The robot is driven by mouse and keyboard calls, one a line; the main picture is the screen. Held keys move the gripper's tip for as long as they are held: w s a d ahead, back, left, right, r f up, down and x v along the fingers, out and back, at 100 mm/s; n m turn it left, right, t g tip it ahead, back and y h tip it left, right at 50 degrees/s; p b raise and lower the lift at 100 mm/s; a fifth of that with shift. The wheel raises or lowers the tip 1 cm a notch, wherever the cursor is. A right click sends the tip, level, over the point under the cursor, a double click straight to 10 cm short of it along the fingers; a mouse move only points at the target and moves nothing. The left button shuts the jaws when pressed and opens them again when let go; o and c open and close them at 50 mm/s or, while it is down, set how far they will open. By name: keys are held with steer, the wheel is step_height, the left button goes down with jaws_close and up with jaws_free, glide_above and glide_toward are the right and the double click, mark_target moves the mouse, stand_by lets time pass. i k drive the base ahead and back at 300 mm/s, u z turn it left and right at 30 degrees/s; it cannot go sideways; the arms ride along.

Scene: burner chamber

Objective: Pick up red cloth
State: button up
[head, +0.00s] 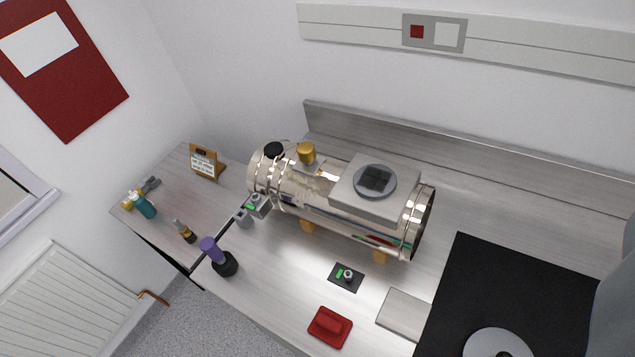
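The red cloth (329,327) lies folded on the light wooden bench top, near its front edge at the lower middle of the head view. A raised fold shows on its top. Nothing touches it. My gripper is not seen in this view; a grey rounded shape at the right edge may be part of my arm.
A shiny metal chamber (335,205) stands behind the cloth. A small black control plate (346,277) and a grey flat block (404,313) lie near the cloth. A black mat (510,290) is at right. A purple-topped tool (213,250) and a teal bottle (143,205) stand left.

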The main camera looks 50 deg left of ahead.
mark_target(328, 327)
steer(key=k, duration=1.95)
steer(key=u, duration=0.45)
steer(key=i, duration=1)
steer(key=z, duration=0.05)
